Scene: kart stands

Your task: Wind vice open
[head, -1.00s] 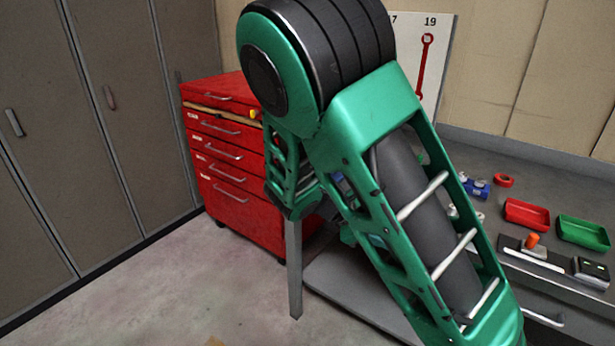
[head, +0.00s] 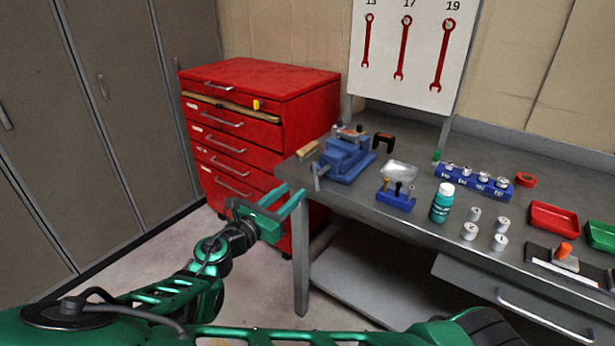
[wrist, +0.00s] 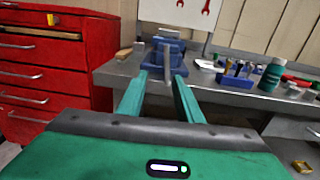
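The blue vice (head: 345,158) stands at the left end of the grey workbench. Its handle (head: 317,176) hangs at its front, over the bench edge. In the wrist view the vice (wrist: 169,60) is straight ahead, beyond my fingers, and its grey bar handle (wrist: 167,62) shows in front of it. My gripper (head: 296,201) is green, open and empty. It is in front of the bench's left end, short of the vice and apart from it. In the wrist view my gripper (wrist: 160,85) has its two fingers spread, with the handle appearing between them in the distance.
A red drawer cabinet (head: 265,120) stands left of the bench. A wooden-handled brush (head: 308,150) lies beside the vice. To the right are a blue tool holder (head: 396,198), a teal bottle (head: 442,203) and a red tray (head: 554,219). Floor before the bench is open.

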